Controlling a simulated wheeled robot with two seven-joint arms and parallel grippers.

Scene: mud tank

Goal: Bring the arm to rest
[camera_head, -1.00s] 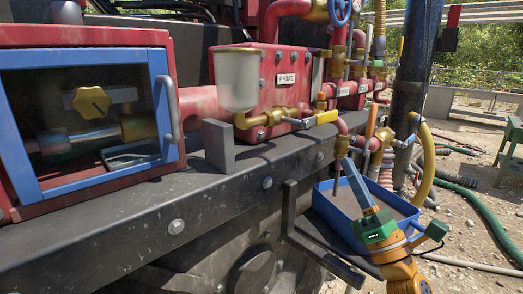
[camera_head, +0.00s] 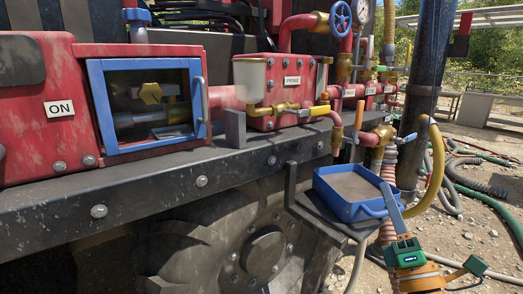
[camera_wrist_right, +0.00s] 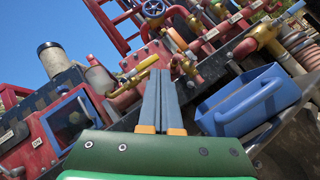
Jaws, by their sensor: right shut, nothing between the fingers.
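My right gripper (camera_head: 389,190) stands at the lower right of the head view, its long blue-grey fingers pointing up. In the right wrist view, the fingers (camera_wrist_right: 159,78) lie side by side, shut and empty. In the head view the fingers overlap the right edge of a blue tray (camera_head: 338,203) holding a flat brownish surface. The tray also shows at the right of the wrist view (camera_wrist_right: 235,118), apart from the fingers in the picture. I cannot tell the depth gap between them. My left gripper is not in view.
A red machine carries a blue-framed window box (camera_head: 97,110), a clear cup (camera_head: 250,80), brass valves and a blue handwheel (camera_head: 340,14). A dark ledge (camera_head: 200,183) runs along its front. A yellow hose (camera_head: 438,170) and green hose (camera_head: 500,218) lie right. Gravel beyond is partly open.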

